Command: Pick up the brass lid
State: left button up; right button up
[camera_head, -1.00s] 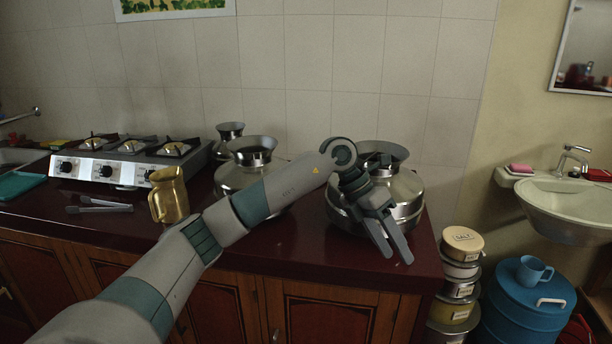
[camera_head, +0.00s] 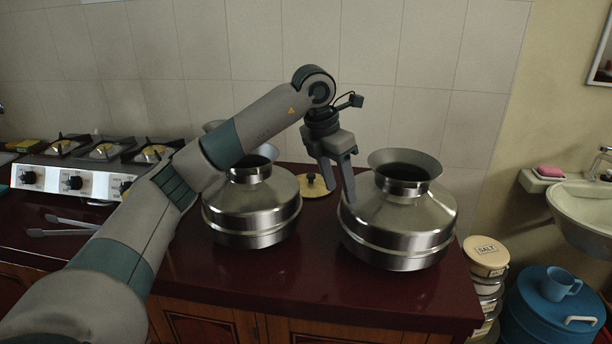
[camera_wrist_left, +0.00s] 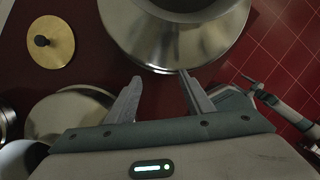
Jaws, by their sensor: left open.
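The brass lid (camera_head: 316,188) is a flat round gold disc with a dark knob. It lies on the dark red counter behind and between two steel pots, partly covered by a gripper finger in the head view. In the left wrist view the brass lid (camera_wrist_left: 58,50) lies flat at the upper left, fully visible. My left gripper (camera_head: 341,194) points down between the pots, beside the right pot's shoulder, with its fingers apart and empty. In the left wrist view my left gripper (camera_wrist_left: 160,77) is to the lower right of the lid and apart from it.
A wide-necked steel pot (camera_head: 400,222) stands close on the right, another pot (camera_head: 252,212) on the left. Tongs (camera_head: 62,228) and a gas stove (camera_head: 85,178) are further left. The tiled wall is behind. The counter (camera_head: 300,280) is clear in front of the pots.

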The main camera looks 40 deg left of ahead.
aim_at(312, 185)
jog(key=i+j, duration=0.25)
jog(key=j, duration=0.15)
jog(key=i+j, duration=0.2)
jog(key=j, duration=0.2)
jog(key=i+j, duration=0.25)
jog(key=j, duration=0.15)
